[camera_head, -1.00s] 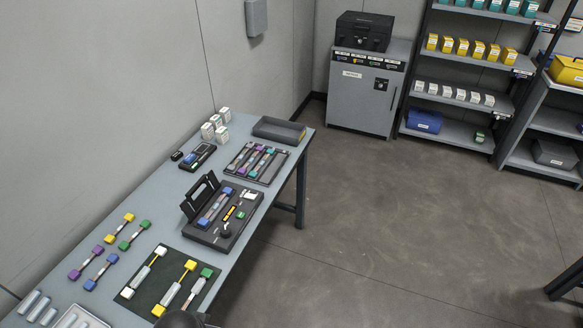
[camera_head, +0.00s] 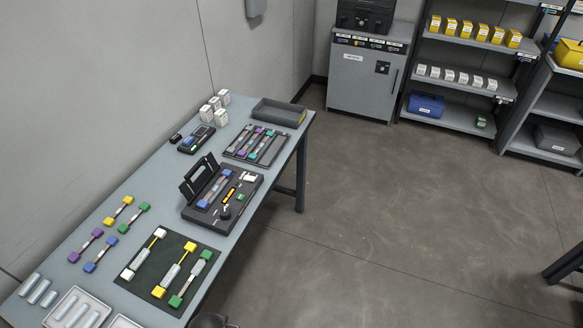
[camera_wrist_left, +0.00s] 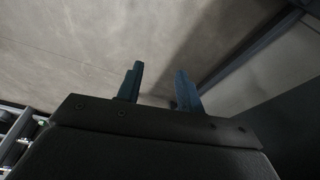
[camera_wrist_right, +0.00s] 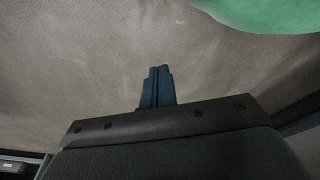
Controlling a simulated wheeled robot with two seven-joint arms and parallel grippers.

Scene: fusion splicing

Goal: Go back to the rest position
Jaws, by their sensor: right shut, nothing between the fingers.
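My left gripper (camera_wrist_left: 158,88) shows in the left wrist view with its two fingers apart and nothing between them. Behind it are a plain wall or floor surface and a dark beam. My right gripper (camera_wrist_right: 158,75) shows in the right wrist view with its fingers together and nothing held. Neither gripper shows in the head view; only a dark rounded part, probably of my arm, shows at the bottom edge. The workbench (camera_head: 150,190) runs along the wall at left, with the splicer (camera_head: 222,200) on it, its lid open and a blue-ended piece inside.
A dark mat (camera_head: 150,262) holds several coloured-ended cables. A rack (camera_head: 228,150), an empty grey tray (camera_head: 279,112) and small white boxes (camera_head: 221,118) stand farther back. A blurred green shape (camera_wrist_right: 265,12) fills the right wrist view's top right. The floor (camera_head: 400,220) right of the bench is clear.

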